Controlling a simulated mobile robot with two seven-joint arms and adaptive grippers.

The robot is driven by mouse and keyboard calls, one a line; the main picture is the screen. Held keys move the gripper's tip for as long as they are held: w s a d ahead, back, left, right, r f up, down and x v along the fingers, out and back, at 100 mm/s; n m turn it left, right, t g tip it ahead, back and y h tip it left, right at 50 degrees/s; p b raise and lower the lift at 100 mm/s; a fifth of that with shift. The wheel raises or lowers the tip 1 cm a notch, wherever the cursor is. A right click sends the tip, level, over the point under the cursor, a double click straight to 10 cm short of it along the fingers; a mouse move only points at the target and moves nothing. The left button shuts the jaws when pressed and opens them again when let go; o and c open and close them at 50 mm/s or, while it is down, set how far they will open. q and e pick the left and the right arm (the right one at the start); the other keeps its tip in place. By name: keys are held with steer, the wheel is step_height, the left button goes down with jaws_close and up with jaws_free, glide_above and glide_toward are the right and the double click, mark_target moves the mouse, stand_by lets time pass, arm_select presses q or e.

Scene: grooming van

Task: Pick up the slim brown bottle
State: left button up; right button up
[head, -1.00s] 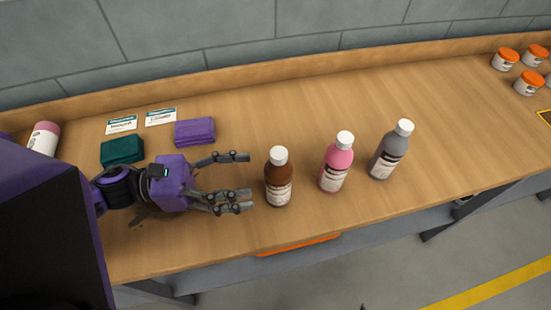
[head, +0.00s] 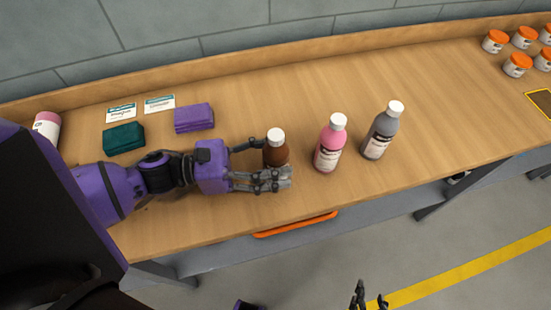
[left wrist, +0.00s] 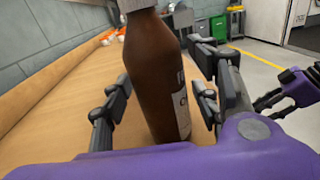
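The slim brown bottle (head: 275,151) with a white cap stands upright on the wooden counter, leftmost of three bottles. My left gripper (head: 277,162) is around it, with one finger on the far side and two on the near side. In the left wrist view the brown bottle (left wrist: 157,75) stands between the fingers of my left gripper (left wrist: 160,100), and a gap shows at its right side. The near fingers hide its lower part in the head view. My right gripper (head: 369,298) shows only its spread dark fingers at the bottom edge, empty.
A pink bottle (head: 329,145) and a grey bottle (head: 382,132) stand to the right. Behind my left gripper lie a purple block (head: 193,118), a green block (head: 124,139) and two cards. Orange-lidded jars (head: 517,65) stand far right. Back-middle counter (head: 300,95) is clear.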

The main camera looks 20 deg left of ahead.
arm_select(q)
steer(key=c, duration=1.1)
steer(key=shift+c, duration=0.4)
steer(key=shift+r, duration=0.2)
